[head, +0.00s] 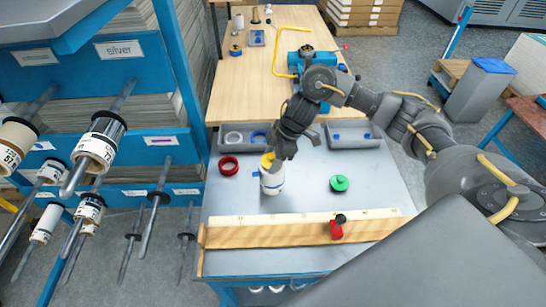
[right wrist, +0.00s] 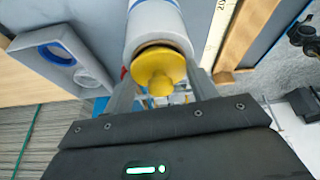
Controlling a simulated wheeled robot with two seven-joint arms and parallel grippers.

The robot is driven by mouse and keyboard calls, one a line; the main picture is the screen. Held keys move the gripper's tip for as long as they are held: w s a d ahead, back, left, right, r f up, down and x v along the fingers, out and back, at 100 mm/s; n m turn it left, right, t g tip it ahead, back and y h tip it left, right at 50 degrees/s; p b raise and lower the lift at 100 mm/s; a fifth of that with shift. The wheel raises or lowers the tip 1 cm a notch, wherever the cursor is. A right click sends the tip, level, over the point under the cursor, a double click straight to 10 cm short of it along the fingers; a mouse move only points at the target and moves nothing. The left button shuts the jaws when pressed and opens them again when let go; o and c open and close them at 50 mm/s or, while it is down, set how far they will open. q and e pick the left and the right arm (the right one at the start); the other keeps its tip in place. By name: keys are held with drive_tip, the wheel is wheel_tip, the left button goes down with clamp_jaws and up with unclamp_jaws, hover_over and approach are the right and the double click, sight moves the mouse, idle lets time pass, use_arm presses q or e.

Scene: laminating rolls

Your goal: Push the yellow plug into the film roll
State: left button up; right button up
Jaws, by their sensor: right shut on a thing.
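The white film roll (head: 272,183) stands upright on the grey bench top. In the right wrist view the roll (right wrist: 155,22) shows its open end with a brown core rim. The yellow plug (head: 267,160) is at the roll's upper end; in the right wrist view the plug (right wrist: 160,72) lines up with the core, its knob facing the camera. How deep it sits in the core I cannot tell. My right gripper (head: 273,155) is above the roll, shut on the plug, with a finger on each side of it (right wrist: 162,92). My left gripper is not in view.
A red ring (head: 228,166) and a green part (head: 339,183) lie either side of the roll. Grey trays (head: 354,142) stand behind. A wooden ruler rail (head: 290,236) with a red stop (head: 336,230) runs along the front. A blue rack with rolls on rods (head: 97,147) is at left.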

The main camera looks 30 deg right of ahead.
drive_tip(key=shift+s+f, duration=0.45)
drive_tip(key=shift+f, duration=0.35)
drive_tip(key=o, duration=1)
drive_tip(key=shift+o, duration=0.2)
drive_tip(key=shift+s, duration=0.1)
drive_tip(key=shift+r, duration=0.1)
drive_tip(key=shift+d+r, duration=0.2)
drive_tip(key=shift+r, duration=0.1)
drive_tip(key=r, duration=0.1)
drive_tip(key=d+r, duration=0.1)
drive_tip(key=r, duration=0.2)
drive_tip(key=shift+w+d+r, duration=0.25)
drive_tip(key=shift+w+d, duration=0.05)
drive_tip(key=shift+d, duration=0.1)
drive_tip(key=v, duration=0.6)
drive_tip(key=shift+s+a+r+p, duration=0.2)
drive_tip(key=shift+a+r+p, duration=0.1)
